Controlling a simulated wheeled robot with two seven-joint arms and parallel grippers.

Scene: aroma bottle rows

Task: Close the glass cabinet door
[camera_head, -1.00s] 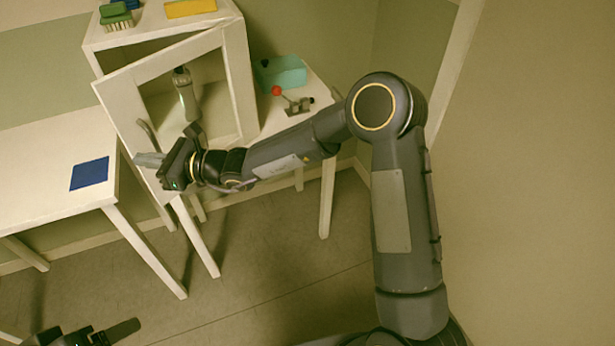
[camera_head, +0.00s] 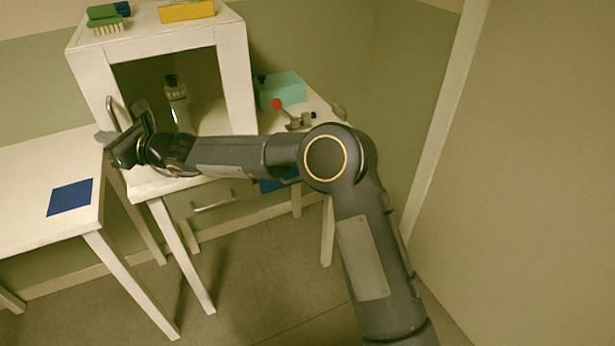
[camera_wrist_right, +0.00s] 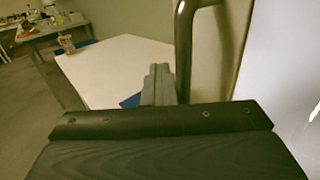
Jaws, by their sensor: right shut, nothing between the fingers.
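The white cabinet (camera_head: 236,80) stands on a white table with its glass door (camera_head: 95,85) swung in to the front. The door looks flush or nearly so; my arm hides its lower part, so a small gap cannot be ruled out. A curved metal handle (camera_head: 112,112) is on the door's left side and shows as a bar in the right wrist view (camera_wrist_right: 184,45). My right gripper (camera_head: 104,137) is shut and empty at the door's lower left, close to the handle. Its fingertips (camera_wrist_right: 160,80) appear just beside the bar; contact cannot be told. My left gripper is out of view.
A bottle (camera_head: 177,100) shows behind the door pane. A green brush (camera_head: 106,24) and a yellow block (camera_head: 186,11) lie on the cabinet top. A teal box (camera_head: 282,88) and a red-knobbed lever (camera_head: 277,104) are to the right. A blue mat (camera_head: 70,197) lies on the left table.

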